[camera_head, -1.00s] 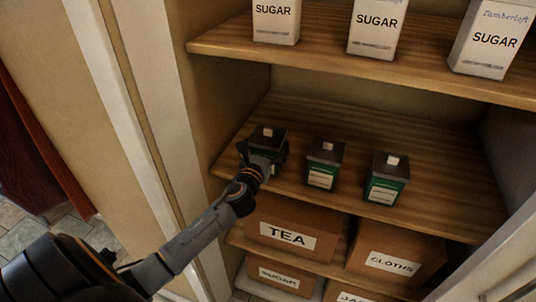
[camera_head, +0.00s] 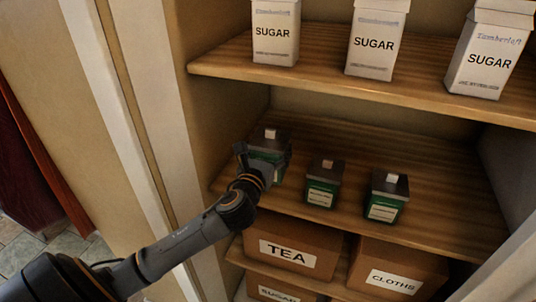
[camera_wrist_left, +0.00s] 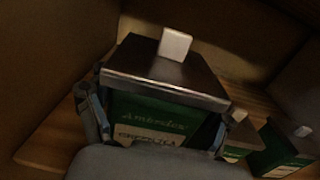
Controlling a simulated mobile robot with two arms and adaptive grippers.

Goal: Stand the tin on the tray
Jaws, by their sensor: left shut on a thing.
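A green tin with a dark lid and a pale square knob (camera_head: 270,136) is at the left end of the middle shelf. It also shows close up in the left wrist view (camera_wrist_left: 150,118), upright, with a pale label. My left gripper (camera_head: 264,160) is shut on this tin, with a finger on either side of it. The tin appears slightly above the shelf board, but any gap under it is hidden by the gripper. No tray is in view. My right gripper is not in view.
Two similar green tins, a middle one (camera_head: 323,183) and a right one (camera_head: 387,197), stand to the right on the middle shelf (camera_head: 350,140). Sugar cartons (camera_head: 375,40) stand on the shelf above. Below are a TEA box (camera_head: 290,235) and a CLOTHS box (camera_head: 395,265).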

